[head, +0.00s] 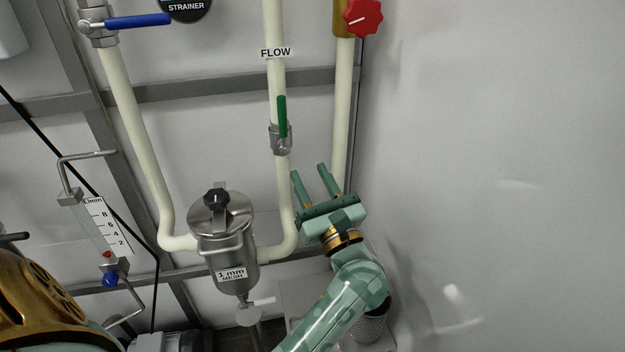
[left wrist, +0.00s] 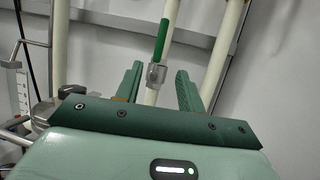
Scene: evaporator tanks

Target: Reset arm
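My left gripper (head: 309,170) is raised in front of the pipes, its two green fingers apart with nothing between them. In the left wrist view both fingers (left wrist: 157,75) stand apart, with the valve and its pipe behind the gap. The green valve handle (head: 282,116) points up along the pipe marked FLOW. In the head view it is above and left of the fingertips, apart from them. It also shows in the left wrist view (left wrist: 162,40). My right gripper is in neither view.
A steel strainer pot (head: 222,232) hangs left of my gripper. A blue handle (head: 139,21) lies across the left pipe, and a red knob (head: 362,17) is at the top. A flow gauge (head: 103,228) stands far left. The right side is bare wall (head: 500,150).

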